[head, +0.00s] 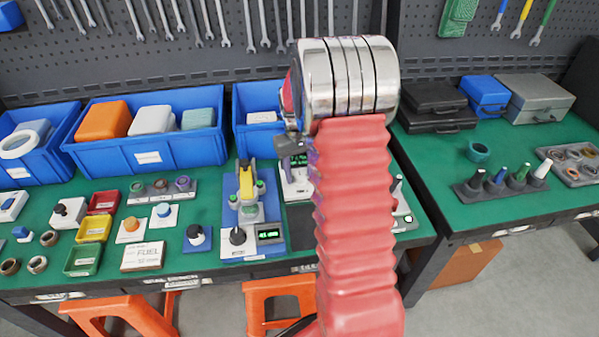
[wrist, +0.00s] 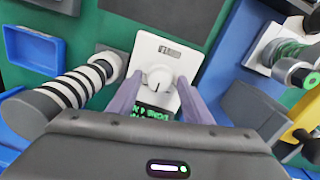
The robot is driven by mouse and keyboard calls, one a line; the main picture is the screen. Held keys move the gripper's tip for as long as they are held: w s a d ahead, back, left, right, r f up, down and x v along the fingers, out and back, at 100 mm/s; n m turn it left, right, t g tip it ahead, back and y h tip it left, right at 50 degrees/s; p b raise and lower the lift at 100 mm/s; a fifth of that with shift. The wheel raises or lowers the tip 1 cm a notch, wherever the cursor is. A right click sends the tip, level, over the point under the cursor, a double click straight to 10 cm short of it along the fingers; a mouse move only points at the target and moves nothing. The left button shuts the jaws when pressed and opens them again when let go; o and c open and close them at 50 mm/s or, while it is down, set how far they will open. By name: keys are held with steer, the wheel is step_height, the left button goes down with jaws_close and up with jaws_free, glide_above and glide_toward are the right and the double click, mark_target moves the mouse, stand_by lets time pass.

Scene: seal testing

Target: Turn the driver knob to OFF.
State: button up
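In the wrist view, a white knob (wrist: 158,77) sits on a white plate (wrist: 152,48) with a small dark label window above it. A dark display with green characters (wrist: 150,112) is below the knob, partly hidden by my gripper. My gripper (wrist: 159,84) is open, its two pale purple fingers on either side of the knob in the picture; I cannot tell whether they touch it. The label is too small to read. In the head view, the white unit (head: 297,184) with a green display stands partly behind my arm.
A blue-based unit (head: 240,215) with a yellow lever, black knob and green display stands to the left. A striped cylinder (wrist: 75,90) lies close left of my gripper in the wrist view. Blue bins (head: 150,150) line the bench's back.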

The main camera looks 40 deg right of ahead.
steer(key=c, duration=0.9)
steer(key=shift+n, duration=0.3)
steer(key=n, duration=0.7)
steer(key=shift+n, duration=0.3)
steer(key=o, duration=1)
